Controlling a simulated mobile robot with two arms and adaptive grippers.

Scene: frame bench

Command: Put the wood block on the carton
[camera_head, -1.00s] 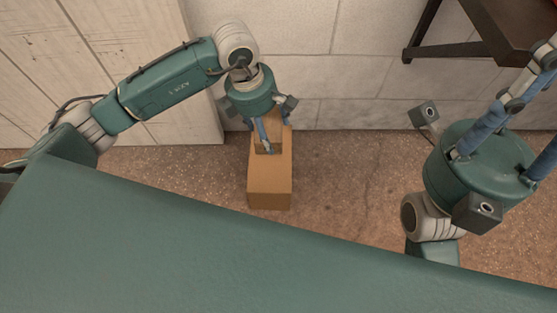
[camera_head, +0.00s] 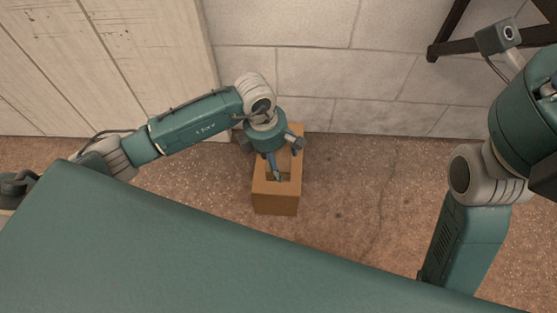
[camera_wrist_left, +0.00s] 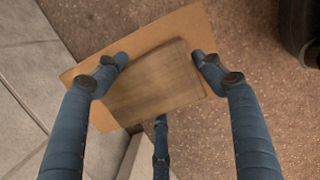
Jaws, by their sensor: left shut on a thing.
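The wood block (camera_wrist_left: 155,88) is a flat, grey-brown piece between the fingers of my left gripper (camera_wrist_left: 162,66) in the left wrist view. The tan cardboard carton (camera_wrist_left: 185,25) shows behind and around it there. In the head view the carton (camera_head: 276,204) stands on the floor near the wall. My left gripper (camera_head: 277,172) points down over its top, shut on the block (camera_head: 285,176), which lies over the carton's top face. I cannot tell whether block and carton touch.
A pale stone wall (camera_head: 330,80) and a whitish plank panel (camera_head: 110,65) stand behind the carton. A dark-legged piece of furniture (camera_head: 450,30) is at the top right. The brown floor (camera_head: 370,200) right of the carton is clear.

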